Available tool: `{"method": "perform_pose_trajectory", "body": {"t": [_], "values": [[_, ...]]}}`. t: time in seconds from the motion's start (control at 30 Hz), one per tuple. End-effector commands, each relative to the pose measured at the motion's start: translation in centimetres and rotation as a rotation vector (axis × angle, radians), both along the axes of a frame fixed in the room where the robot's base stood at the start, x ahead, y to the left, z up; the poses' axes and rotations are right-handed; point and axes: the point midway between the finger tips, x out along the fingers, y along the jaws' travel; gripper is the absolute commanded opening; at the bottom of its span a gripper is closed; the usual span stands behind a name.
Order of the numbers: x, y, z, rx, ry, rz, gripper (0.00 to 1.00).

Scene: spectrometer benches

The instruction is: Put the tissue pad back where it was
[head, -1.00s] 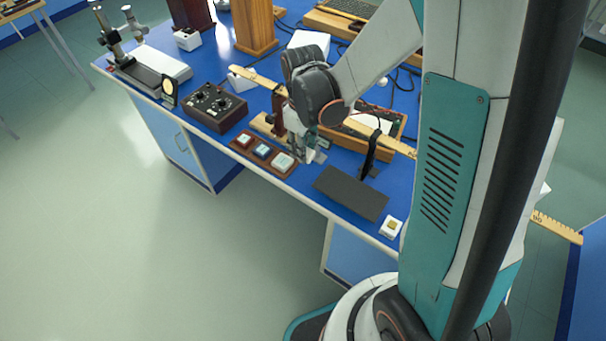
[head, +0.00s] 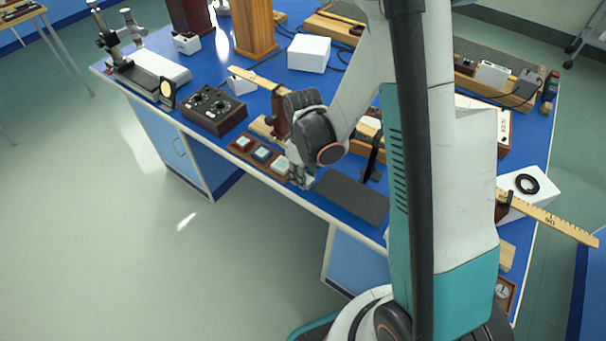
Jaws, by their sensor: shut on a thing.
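My gripper (head: 300,179) points down at the bench's front side, between the wooden tray (head: 240,151) and the dark grey mat (head: 350,198). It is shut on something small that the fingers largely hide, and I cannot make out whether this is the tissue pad. The tray holds small pale and bluish square pieces in a row, and my gripper covers its right end. I cannot pick out the tissue pad for certain anywhere. Whether the held thing touches the bench is not clear.
A dark control box (head: 213,110) with knobs stands left of the tray. A wooden post (head: 256,30) and a white block (head: 309,53) stand behind. A long ruler (head: 550,220) sticks out past the bench's right side. My arm hides the bench's middle right.

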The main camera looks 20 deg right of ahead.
Motion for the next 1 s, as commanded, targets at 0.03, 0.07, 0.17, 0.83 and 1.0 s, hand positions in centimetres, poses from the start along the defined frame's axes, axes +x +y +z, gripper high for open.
{"method": "perform_pose_trajectory", "body": {"t": [0.03,0.07,0.17,0.83,1.0], "values": [[0.0,0.0,0.0,0.000,0.000,0.000,0.05],[0.0,0.0,0.0,0.000,0.000,0.000,0.05],[0.0,0.0,-0.3,0.000,0.000,0.000,0.05],[0.0,0.0,1.7,0.000,0.000,0.000,0.47],[0.0,0.0,5.3,0.000,0.000,0.000,0.47]]}}
